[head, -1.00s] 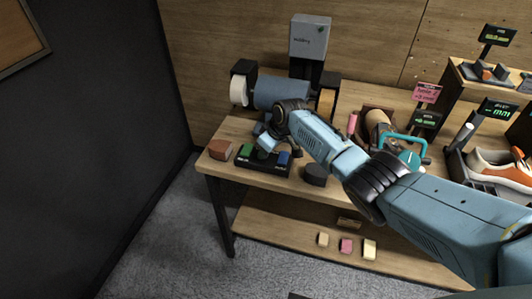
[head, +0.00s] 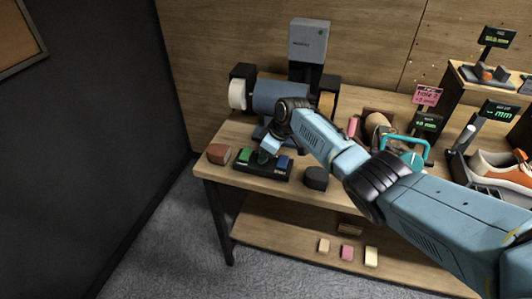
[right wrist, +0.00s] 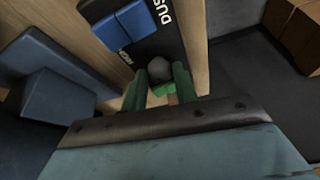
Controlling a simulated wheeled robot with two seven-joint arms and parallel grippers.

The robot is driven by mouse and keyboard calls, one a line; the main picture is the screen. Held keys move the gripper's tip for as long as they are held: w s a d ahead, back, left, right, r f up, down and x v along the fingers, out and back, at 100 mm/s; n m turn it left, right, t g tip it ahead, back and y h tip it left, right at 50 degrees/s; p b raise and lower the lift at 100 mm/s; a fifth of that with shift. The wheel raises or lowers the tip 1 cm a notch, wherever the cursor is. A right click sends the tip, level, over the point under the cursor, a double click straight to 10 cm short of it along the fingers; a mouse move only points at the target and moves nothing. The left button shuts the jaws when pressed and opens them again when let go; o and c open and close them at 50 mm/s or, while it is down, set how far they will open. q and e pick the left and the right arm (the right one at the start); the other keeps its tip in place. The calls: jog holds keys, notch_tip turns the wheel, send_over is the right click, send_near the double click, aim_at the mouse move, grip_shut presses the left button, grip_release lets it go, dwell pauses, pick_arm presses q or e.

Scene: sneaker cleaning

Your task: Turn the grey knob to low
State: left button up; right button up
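A round grey knob (right wrist: 160,69) sits on a black control box (head: 262,174), beside blue buttons (right wrist: 135,18) and a green part (right wrist: 163,88). The box lies near the front left of the table. My right gripper (right wrist: 160,74) is over the box, with its green fingers on either side of the knob and seemingly touching it. In the head view the right gripper (head: 265,156) hides most of the knob. The knob's pointer and setting cannot be read. My left gripper is out of view.
A reddish-brown block (head: 219,154) stands left of the box and a dark block (head: 316,178) right of it. A blue-grey roller (head: 280,96) is behind. Shoes and small displays crowd the right. My right arm crosses over the table.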

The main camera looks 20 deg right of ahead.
jog(key=o, duration=0.4)
jog(key=shift+c, duration=0.2)
jog(key=shift+s+d+r, duration=0.1)
jog(key=shift+r, duration=0.4)
jog(key=p+v, duration=0.2)
jog(key=v, duration=1)
jog(key=shift+s+p, duration=0.15)
jog(key=shift+p, duration=0.15)
jog(key=shift+d+r, duration=0.1)
